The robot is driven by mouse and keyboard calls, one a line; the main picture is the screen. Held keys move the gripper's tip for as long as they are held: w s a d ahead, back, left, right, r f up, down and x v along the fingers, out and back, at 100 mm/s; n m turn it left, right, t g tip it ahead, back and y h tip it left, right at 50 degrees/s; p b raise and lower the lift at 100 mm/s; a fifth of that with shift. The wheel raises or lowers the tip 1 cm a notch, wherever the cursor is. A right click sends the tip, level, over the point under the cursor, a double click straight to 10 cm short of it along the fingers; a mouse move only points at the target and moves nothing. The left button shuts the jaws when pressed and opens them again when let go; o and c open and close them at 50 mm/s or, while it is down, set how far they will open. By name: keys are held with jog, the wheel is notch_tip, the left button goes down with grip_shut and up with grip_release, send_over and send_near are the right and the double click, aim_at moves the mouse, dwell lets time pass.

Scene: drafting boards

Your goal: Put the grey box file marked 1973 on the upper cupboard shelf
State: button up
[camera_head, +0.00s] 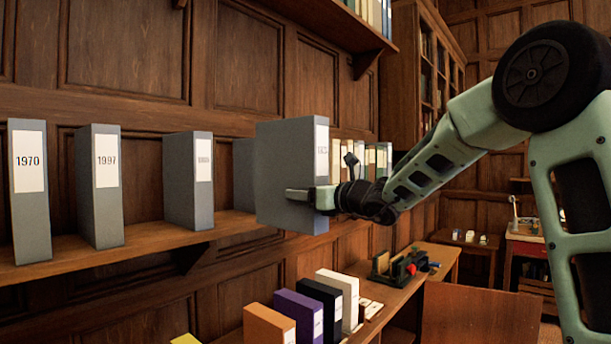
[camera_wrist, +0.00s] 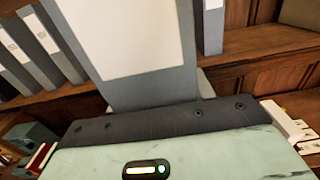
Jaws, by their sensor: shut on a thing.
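My gripper (camera_head: 311,196) is shut on a grey box file (camera_head: 280,165), low on its label edge. The file is upright, in front of the long wooden shelf (camera_head: 140,240); I cannot tell whether it touches the shelf. Its white label is turned nearly edge-on in the head view and its marking cannot be read. In the wrist view the held file (camera_wrist: 150,88) rises from the jaws, and the part of its label in view looks blank. A higher shelf (camera_head: 335,22) with files on it shows at the top; I cannot tell whether it is the cupboard's upper shelf.
Grey files marked 1970 (camera_head: 30,205) and 1997 (camera_head: 102,205), and another (camera_head: 187,195), stand left on the long shelf. A grey file (camera_head: 243,170) is partly hidden behind the held one. Orange (camera_head: 266,328), purple (camera_head: 297,312), black and white files stand below. Gaps separate the left files.

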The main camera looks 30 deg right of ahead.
jog(key=s+a+f+m+h, duration=0.1)
jog(key=s+f, duration=0.6)
jog(key=f, duration=1)
jog(key=s+a+f+m+t+h, duration=0.1)
jog(key=s+f, duration=0.6)
jog(key=f, duration=1.1)
jog(key=s+a+f+m+h, duration=0.1)
jog(key=s+f+h, duration=0.4)
jog(key=f, duration=1.2)
jog(key=s+m, duration=0.1)
jog(key=s, duration=0.1)
jog(key=shift+s+f+m, duration=0.2)
jog(key=shift+s+m, duration=0.1)
jog(key=shift+s, duration=0.05)
